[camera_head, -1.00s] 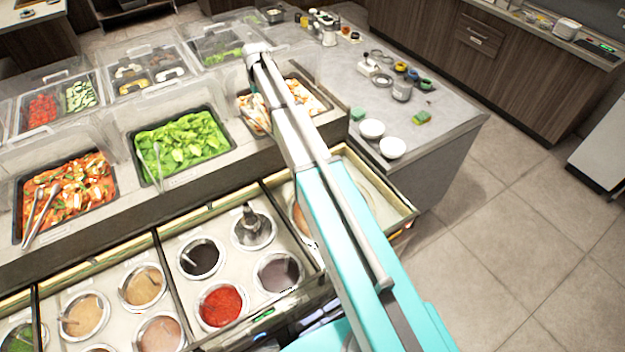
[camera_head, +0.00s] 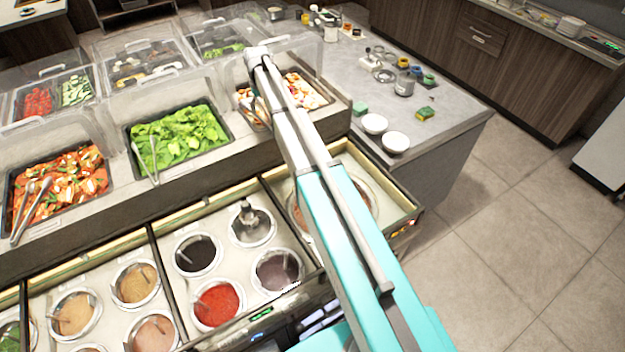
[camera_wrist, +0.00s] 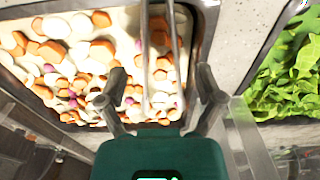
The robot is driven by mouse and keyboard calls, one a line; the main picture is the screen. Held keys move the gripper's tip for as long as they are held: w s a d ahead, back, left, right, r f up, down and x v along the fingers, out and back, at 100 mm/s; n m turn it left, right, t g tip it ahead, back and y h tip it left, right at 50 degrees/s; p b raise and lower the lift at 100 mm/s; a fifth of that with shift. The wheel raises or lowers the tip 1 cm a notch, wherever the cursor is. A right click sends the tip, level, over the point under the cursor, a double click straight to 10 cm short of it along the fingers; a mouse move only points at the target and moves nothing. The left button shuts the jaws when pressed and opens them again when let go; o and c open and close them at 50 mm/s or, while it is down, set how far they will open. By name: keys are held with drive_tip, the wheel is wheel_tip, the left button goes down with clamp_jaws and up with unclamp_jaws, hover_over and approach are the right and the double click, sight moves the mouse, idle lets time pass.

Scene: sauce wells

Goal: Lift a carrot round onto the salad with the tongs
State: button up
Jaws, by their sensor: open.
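Orange carrot rounds (camera_wrist: 102,48) lie mixed with white and purple pieces in a dark-rimmed tray, seen close in the wrist view. This tray also shows beyond my arm in the head view (camera_head: 305,92). Metal tongs (camera_wrist: 147,60) lie over the pieces, their two bars running down between my fingers. My gripper (camera_wrist: 160,95) is open, with one finger on each side of the tongs and gaps showing to both bars. The leafy green salad (camera_head: 180,132) is in the neighbouring tray, and its leaves show at the right of the wrist view (camera_wrist: 292,75).
Other tongs (camera_head: 147,162) rest in the salad tray, and a further pair (camera_head: 30,210) in the red-orange dish (camera_head: 65,185) at left. Clear covers (camera_head: 60,130) stand behind the trays. Sauce wells (camera_head: 217,303) fill the front. White bowls (camera_head: 396,142) stand on the right counter.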

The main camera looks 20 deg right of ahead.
drive_tip(key=shift+w+f+b, duration=0.1)
drive_tip(key=shift+f+b, duration=1.55)
drive_tip(key=shift+f, duration=0.35)
drive_tip(key=c, duration=0.7)
drive_tip(key=shift+r, duration=0.1)
wheel_tip(320, 180, up, 12)
drive_tip(key=p, duration=1.2)
drive_tip(key=shift+d, duration=0.1)
